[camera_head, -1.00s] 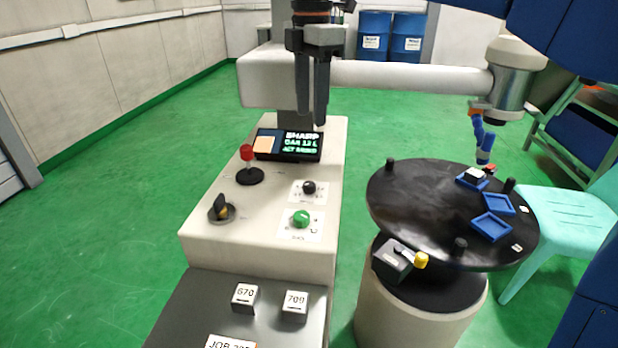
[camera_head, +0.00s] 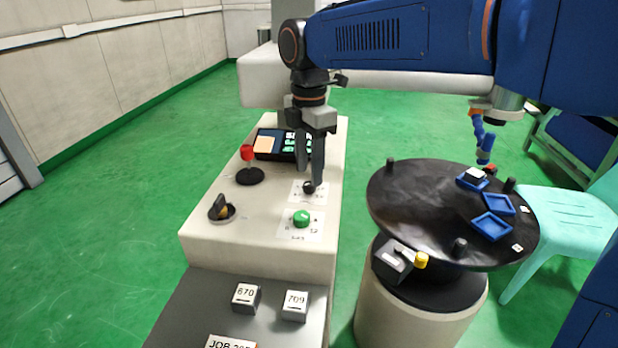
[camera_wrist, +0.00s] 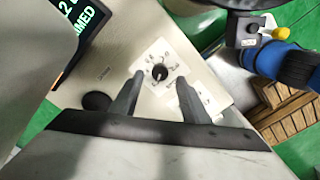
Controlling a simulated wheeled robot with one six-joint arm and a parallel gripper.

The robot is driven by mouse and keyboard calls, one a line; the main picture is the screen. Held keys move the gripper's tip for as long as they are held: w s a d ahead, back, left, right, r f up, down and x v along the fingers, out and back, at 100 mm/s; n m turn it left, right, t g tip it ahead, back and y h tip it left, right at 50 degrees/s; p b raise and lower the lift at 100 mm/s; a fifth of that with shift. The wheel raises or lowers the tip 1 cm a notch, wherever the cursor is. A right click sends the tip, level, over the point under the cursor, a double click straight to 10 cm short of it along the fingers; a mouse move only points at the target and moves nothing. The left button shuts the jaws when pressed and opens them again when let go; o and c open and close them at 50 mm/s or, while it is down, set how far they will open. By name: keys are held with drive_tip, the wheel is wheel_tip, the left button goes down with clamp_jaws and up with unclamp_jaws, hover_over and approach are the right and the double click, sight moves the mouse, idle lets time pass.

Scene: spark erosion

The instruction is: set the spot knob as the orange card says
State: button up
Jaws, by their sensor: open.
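A black knob (camera_head: 309,187) with a white dial plate is on the pale console top; its label is too small to read. My gripper (camera_head: 311,181) points down just above it, fingers open. In the wrist view the black knob (camera_wrist: 159,72) shows between the two spread fingertips (camera_wrist: 160,79), with nothing held. A green knob (camera_head: 301,217) on its own plate is nearer the camera. An orange card (camera_head: 265,144) covers the left part of the dark display (camera_head: 291,146); no writing on it is readable. I cannot tell from the labels which knob is the spot knob.
A round black table (camera_head: 420,195) with blue trays is to the right. Blocks marked 670 (camera_head: 245,297) and 709 (camera_head: 294,305) sit in front.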

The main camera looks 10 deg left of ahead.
sight(309, 183)
drive_tip(key=shift+f, duration=1.65)
drive_tip(key=c, duration=1.1)
drive_tip(key=shift+o, duration=0.2)
